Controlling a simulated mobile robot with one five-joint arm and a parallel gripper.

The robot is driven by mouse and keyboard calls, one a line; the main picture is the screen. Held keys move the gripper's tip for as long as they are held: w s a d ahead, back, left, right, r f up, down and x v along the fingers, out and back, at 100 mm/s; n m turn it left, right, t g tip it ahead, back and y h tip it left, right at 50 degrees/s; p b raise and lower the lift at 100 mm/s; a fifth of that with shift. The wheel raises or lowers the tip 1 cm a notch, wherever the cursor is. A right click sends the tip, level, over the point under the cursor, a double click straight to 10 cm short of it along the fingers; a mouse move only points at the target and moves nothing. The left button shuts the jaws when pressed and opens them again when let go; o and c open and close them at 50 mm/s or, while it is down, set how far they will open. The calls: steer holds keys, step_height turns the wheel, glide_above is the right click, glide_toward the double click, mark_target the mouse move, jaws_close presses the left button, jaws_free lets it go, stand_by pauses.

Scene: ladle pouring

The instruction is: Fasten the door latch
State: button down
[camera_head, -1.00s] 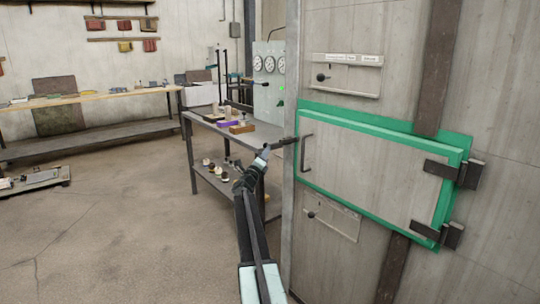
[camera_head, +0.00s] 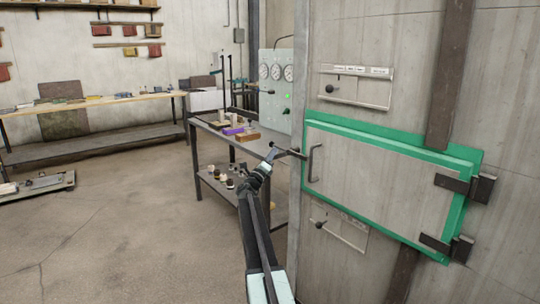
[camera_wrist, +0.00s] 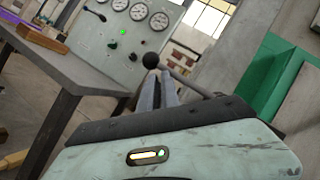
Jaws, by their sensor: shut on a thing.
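The door (camera_head: 385,180) is a grey panel with a green frame, lying flat in the wall, with a handle (camera_head: 313,163) at its left. The latch (camera_head: 292,153) is a dark bar at the door's left edge, its outer end tilted up to the left. In the wrist view the latch shows as a rod with a black ball knob (camera_wrist: 151,60), beside the green frame (camera_wrist: 280,75). My gripper (camera_head: 274,152) is at the latch's outer end. In the wrist view my gripper (camera_wrist: 159,78) is shut on the latch, just below the knob.
A metal table (camera_head: 262,142) with small blocks stands left of the wall, close to my arm. A gauge panel (camera_head: 276,88) stands behind it. Two hinges (camera_head: 482,188) are at the door's right.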

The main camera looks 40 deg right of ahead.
steer(key=shift+w+d+r, duration=0.15)
steer(key=shift+w+d, duration=0.2)
steer(key=a+f+b, duration=0.9)
steer(key=shift+w+a+f+b, duration=0.2)
steer(key=shift+a+f+b, duration=0.15)
steer(key=shift+f, duration=0.05)
